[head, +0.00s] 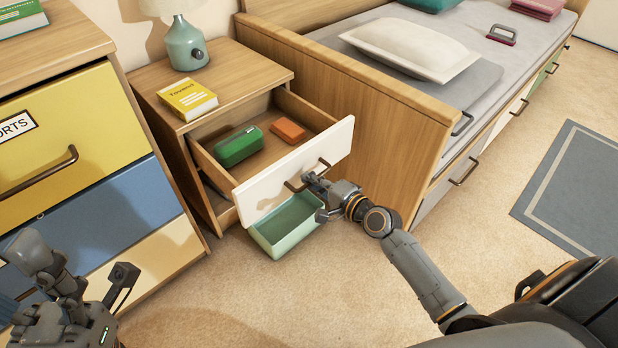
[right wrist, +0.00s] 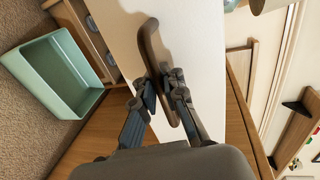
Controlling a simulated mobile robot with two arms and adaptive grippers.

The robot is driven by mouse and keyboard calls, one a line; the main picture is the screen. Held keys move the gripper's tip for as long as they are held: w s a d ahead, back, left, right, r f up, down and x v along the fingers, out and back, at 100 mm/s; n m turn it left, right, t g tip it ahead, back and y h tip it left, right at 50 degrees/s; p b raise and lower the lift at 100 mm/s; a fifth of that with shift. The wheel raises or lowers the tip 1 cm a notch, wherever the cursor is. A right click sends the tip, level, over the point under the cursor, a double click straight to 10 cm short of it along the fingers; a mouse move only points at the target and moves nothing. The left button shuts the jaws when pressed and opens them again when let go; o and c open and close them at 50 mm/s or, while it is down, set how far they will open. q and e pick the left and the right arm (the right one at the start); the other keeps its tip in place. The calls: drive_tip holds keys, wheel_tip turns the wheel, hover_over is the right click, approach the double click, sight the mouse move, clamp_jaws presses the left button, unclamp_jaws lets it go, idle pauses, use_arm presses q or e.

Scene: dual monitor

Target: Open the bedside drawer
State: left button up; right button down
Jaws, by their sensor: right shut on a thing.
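The bedside drawer (head: 260,192) has a white front and stands pulled out of the wooden nightstand (head: 258,68). Inside it lie a green case (head: 238,147) and an orange box (head: 288,131). My right gripper (head: 312,180) is shut on the drawer's brown bar handle (head: 296,186). In the right wrist view my right gripper (right wrist: 165,88) has its fingers on either side of the handle (right wrist: 148,45), against the white drawer front (right wrist: 205,75). My left gripper (head: 75,300) is low at the left, away from the nightstand; whether its fingers are open is unclear.
A mint green bin (head: 283,232) stands on the floor below the drawer front. A yellow book (head: 187,99) and a teal lamp (head: 185,45) are on the nightstand. A dresser (head: 88,130) is at left, a bed (head: 400,110) at right. Carpet in front is clear.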

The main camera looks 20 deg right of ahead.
drive_tip(key=shift+r, duration=0.1)
drive_tip(key=c, duration=1.5)
unclamp_jaws()
drive_tip(key=shift+o, duration=0.3)
drive_tip(key=v, duration=1.2)
